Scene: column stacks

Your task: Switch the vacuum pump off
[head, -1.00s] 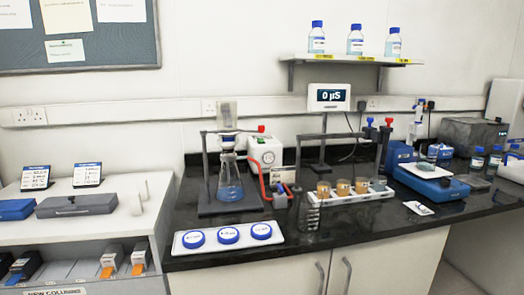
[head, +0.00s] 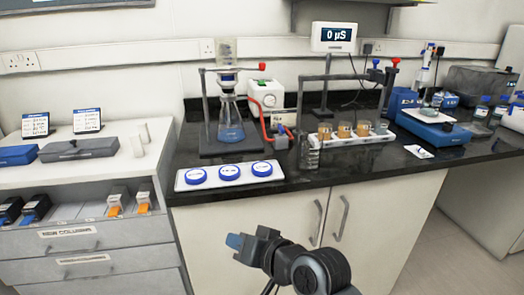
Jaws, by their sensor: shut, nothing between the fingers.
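The vacuum pump (head: 266,93) is a white box with a round dial on its front, standing at the back of the black bench. A red tube (head: 264,128) runs beside the pump down toward a small trap (head: 281,138). A conical flask with blue liquid (head: 230,122) stands left of the pump. My gripper (head: 234,241) is shut and empty, low in front of the bench cabinets, well below and apart from the pump.
A white tray with blue-lidded dishes (head: 230,184) lies at the bench's front left edge. Drawers (head: 90,241) are at left.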

